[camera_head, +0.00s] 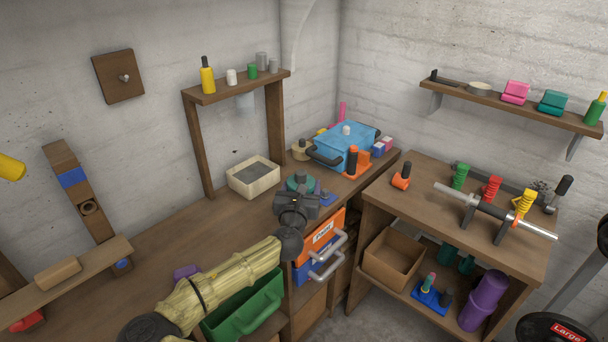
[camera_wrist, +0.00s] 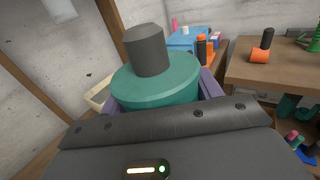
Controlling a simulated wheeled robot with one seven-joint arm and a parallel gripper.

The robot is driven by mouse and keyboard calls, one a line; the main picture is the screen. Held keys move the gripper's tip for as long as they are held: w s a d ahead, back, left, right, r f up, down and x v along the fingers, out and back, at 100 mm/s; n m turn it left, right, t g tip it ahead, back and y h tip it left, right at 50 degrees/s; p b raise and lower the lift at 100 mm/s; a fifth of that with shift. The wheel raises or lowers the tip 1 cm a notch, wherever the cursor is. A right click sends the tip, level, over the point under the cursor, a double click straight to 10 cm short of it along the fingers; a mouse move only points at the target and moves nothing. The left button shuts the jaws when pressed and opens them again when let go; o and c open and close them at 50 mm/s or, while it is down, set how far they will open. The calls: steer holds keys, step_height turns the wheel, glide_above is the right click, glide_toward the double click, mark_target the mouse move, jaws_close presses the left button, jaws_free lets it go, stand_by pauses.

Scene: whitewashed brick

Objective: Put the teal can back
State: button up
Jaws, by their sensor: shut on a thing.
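The teal can (camera_wrist: 170,82) fills the middle of the wrist view, with a dark grey cylindrical knob on its round top. My gripper (camera_wrist: 160,98) is shut on the teal can, with a purple finger on either side of it. In the head view the teal can (camera_head: 299,182) shows just beyond my gripper (camera_head: 302,188), near the right part of the long workbench (camera_head: 180,245). The can's lower part is hidden by my gripper, so I cannot tell whether it touches the bench.
A beige box (camera_head: 254,181) stands left of the can, and a blue toolbox (camera_head: 345,148) and orange tool (camera_head: 355,165) stand behind it. Orange and blue drawers (camera_head: 320,240) are below. The right bench (camera_head: 430,205) holds a barbell-like rod (camera_head: 495,211); teal containers (camera_head: 447,253) sit beneath.

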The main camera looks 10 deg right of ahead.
steer(key=s+f+b, duration=0.3)
steer(key=s+f, duration=0.2)
steer(key=f, duration=0.6)
steer(key=s+f+n+y+b, duration=0.1)
steer(key=s+f+b, duration=0.3)
steer(key=f, duration=0.8)
steer(key=shift+s+d+t, duration=0.3)
steer(key=shift+s+d, duration=0.05)
steer(key=shift+s+d+f, duration=0.1)
steer(key=shift+d, duration=0.1)
